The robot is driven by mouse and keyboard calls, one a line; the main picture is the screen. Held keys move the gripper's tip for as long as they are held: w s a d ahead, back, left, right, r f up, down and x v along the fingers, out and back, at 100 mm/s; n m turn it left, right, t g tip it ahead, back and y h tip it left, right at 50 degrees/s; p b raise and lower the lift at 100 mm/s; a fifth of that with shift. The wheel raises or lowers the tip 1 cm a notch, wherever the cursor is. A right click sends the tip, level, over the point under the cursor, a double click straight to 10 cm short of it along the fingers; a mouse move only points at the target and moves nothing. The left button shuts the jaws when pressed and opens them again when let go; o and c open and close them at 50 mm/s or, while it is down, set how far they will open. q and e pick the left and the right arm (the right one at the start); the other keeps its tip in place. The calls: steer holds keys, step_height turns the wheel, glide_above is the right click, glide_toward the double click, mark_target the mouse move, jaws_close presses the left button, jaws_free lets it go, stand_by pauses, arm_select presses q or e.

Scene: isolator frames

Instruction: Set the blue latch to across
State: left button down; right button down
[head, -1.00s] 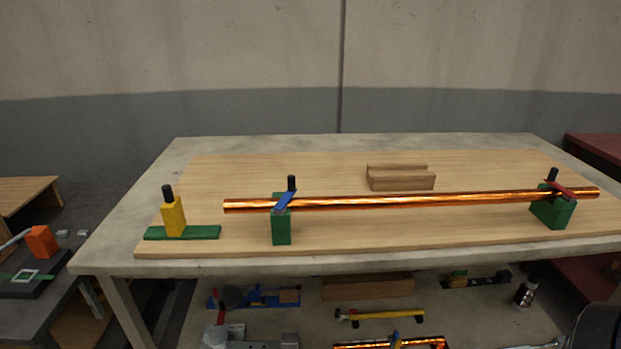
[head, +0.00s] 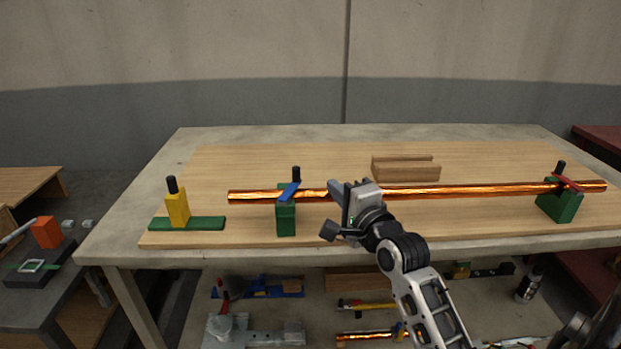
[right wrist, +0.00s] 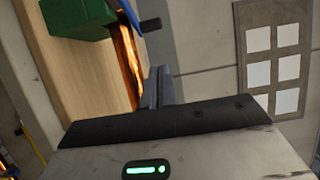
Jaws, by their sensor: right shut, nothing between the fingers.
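The blue latch (head: 289,192) sits on top of the left green support (head: 286,218), below a black knob (head: 296,173). It lies slantwise over the copper bar (head: 450,191), which rests on the left support and the right one. My right gripper (head: 336,188) is shut and empty, just right of the latch and close to the bar, apart from the latch. In the right wrist view the shut fingers (right wrist: 155,88) point toward the bar (right wrist: 129,60); the green support (right wrist: 75,18) and part of the blue latch (right wrist: 130,14) show at the top. My left gripper is out of view.
A red latch (head: 569,182) sits on the right green support (head: 560,205). A yellow block (head: 177,208) with a black knob stands on a green strip (head: 190,224) at left. A wooden block (head: 405,171) lies behind the bar. Tools lie on the shelf below.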

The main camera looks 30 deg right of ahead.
mark_target(310, 195)
steer(key=w, duration=0.2)
steer(key=w+a, duration=0.1)
steer(key=w, duration=0.1)
steer(key=w+a, duration=0.1)
steer(key=w, duration=0.1)
steer(key=shift+w+p, duration=0.15)
steer(key=shift+p, duration=0.2)
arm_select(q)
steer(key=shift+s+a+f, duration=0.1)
